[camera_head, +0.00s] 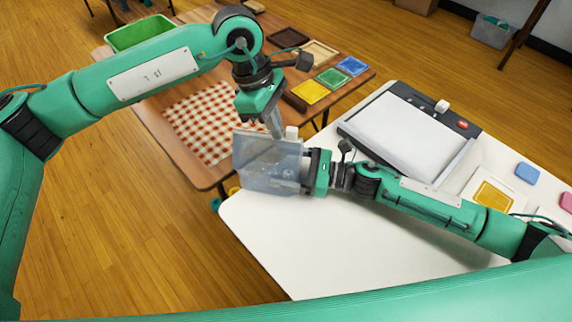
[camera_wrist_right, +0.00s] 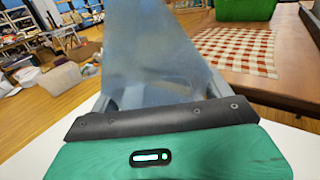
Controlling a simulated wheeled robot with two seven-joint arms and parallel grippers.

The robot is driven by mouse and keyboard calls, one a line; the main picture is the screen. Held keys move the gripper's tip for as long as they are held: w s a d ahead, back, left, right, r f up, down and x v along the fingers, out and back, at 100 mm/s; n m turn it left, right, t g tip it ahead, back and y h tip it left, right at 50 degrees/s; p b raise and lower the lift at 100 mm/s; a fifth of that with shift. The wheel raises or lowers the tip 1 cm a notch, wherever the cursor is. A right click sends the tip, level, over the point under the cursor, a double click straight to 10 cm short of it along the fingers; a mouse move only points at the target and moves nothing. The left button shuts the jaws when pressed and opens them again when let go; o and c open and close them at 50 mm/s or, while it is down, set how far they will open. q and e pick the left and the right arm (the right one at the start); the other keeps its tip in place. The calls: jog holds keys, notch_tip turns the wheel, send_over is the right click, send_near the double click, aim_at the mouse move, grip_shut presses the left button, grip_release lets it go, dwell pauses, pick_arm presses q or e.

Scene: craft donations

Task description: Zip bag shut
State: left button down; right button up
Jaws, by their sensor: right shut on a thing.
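The bag (camera_head: 262,165) is a translucent grey-blue pouch at the left end of the white table. My right gripper (camera_head: 303,168) is shut on its right side. In the right wrist view the bag (camera_wrist_right: 155,50) extends away from my right gripper (camera_wrist_right: 158,98), between its fingers. My left gripper (camera_head: 275,125) points down at the bag's top edge from above. Its fingertips overlap the bag's top in the picture. I cannot tell whether they grip it or are open. The zip itself is too small to make out.
The white table (camera_head: 300,245) has clear room at its front. A paper trimmer-like board (camera_head: 405,135) lies to the right of the bag. Behind stands a brown table with a red checked cloth (camera_head: 210,115), a green bin (camera_head: 140,33) and several coloured trays.

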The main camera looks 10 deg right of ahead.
pick_arm(q)
jog(key=s+v, duration=0.1)
jog(key=v, duration=0.6)
jog(key=shift+w+d+r, duration=0.15)
jog(key=shift+w+d, duration=0.1)
jog(key=shift+d, duration=0.15)
dwell(0.3)
pick_arm(e)
jog(key=o, duration=0.9)
pick_arm(q)
notch_tip(320, 180, down, 2)
jog(key=shift+f+b, duration=0.1)
jog(key=shift+b, duration=0.95)
pick_arm(e)
jog(key=v, duration=1.1)
jog(key=shift+d+f, duration=0.1)
jog(key=shift+s+d, duration=0.1)
jog(key=shift+d, duration=0.3)
